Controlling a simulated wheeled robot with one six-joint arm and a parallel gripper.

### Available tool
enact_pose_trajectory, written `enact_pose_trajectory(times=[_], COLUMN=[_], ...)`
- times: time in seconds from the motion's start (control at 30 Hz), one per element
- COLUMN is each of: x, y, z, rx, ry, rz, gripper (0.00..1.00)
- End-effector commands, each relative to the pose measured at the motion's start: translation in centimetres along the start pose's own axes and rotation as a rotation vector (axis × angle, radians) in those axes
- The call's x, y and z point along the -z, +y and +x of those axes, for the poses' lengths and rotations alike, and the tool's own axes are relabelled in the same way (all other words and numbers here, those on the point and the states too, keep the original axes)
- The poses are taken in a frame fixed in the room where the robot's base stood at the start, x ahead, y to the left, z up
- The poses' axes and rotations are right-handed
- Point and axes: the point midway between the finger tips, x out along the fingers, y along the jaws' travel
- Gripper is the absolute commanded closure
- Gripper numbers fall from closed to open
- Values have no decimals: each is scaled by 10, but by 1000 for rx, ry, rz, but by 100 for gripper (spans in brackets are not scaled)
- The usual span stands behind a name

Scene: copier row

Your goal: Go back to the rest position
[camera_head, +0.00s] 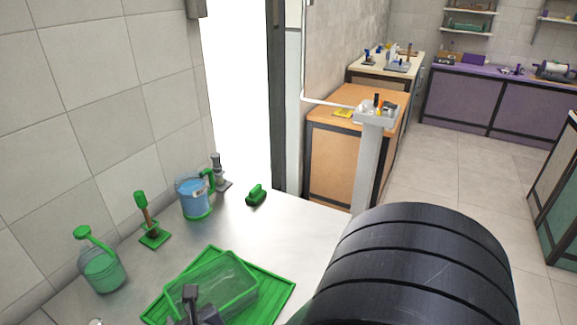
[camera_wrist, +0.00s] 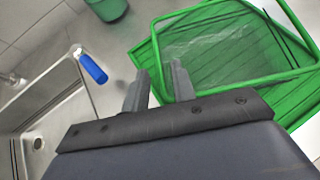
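In the head view my gripper (camera_head: 190,293) is at the bottom, over the near side of a clear green-rimmed bin (camera_head: 228,278). The bin sits on a green ribbed tray (camera_head: 280,292) on the metal counter (camera_head: 290,232). In the wrist view the bin (camera_wrist: 225,55) is just beyond and right of the fingertips. I cannot tell whether they touch it. My dark arm covers the lower right of the head view.
A watering can (camera_head: 102,268), a green-based brush (camera_head: 150,232), a blue-filled jug (camera_head: 195,197), a grey microscope-like device (camera_head: 218,175) and a green scrubbing brush (camera_head: 256,195) stand along the counter. A sink (camera_wrist: 50,115) and blue handle (camera_wrist: 92,68) are left in the wrist view. Open floor (camera_head: 445,165) lies right.

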Motion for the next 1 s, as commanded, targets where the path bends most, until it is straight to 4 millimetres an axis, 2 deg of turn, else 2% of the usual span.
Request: enact_pose_trajectory(times=[0.3, 0.37, 0.43, 0.9, 0.97, 1.0], x=[1, 7, -13, -84, -89, -83], y=[0, 0, 0, 0, -3, -14], z=[47, 58, 43, -6, -9, -2], rx=[2, 1, 0, -1, 4, 24], ry=[2, 1, -5, -3, -2, 2], rz=[0, 1, 3, 2, 5, 17], gripper=[75, 75, 75, 75, 75, 75])
